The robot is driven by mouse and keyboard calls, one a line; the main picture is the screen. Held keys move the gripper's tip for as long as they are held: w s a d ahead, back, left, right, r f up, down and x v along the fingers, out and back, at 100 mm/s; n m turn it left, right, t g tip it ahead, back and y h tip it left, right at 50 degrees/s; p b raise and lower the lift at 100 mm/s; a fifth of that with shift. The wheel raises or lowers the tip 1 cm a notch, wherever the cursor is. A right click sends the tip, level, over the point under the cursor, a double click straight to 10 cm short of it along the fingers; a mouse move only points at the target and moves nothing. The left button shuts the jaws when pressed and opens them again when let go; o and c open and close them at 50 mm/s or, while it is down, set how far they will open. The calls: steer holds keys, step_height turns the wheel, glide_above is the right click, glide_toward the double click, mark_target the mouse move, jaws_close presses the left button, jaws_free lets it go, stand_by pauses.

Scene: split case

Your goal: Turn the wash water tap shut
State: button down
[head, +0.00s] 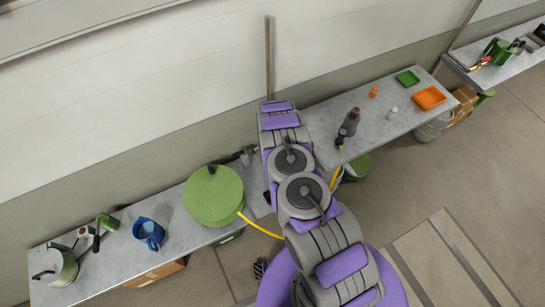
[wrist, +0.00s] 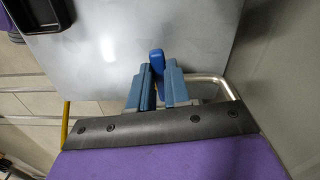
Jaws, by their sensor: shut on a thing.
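In the wrist view, the blue tap handle (wrist: 157,60) stands up between the two blue-grey fingers of my gripper (wrist: 158,72). The fingers are shut on it, and its rounded upper end shows beyond the fingertips. A bent metal pipe (wrist: 212,80) curves just right of the fingers. The rest of the tap is hidden behind my gripper. In the head view, my purple and grey arm reaches to the wall between the two benches and hides the tap and my gripper.
A vertical pipe (head: 268,55) runs up the wall. Left of my arm, a green round lidded vessel (head: 213,196) and a blue jug (head: 148,232) stand on a bench.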

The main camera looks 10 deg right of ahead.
steer(key=shift+a+f+m, duration=0.1)
steer(key=shift+a+m, duration=0.1)
steer(key=shift+m, duration=0.5)
steer(key=shift+w+p, duration=0.2)
steer(key=shift+p, duration=0.1)
steer(key=shift+w+m, duration=0.1)
steer(key=shift+m, duration=0.2)
steer(key=c, duration=1.1)
jaws_free()
steer(key=shift+a, duration=0.15)
steer(key=shift+r, duration=0.55)
step_height(320, 180, up, 16)
steer(key=shift+w+r+p, duration=0.1)
steer(key=shift+r+p, duration=0.05)
steer(key=shift+p, duration=1)
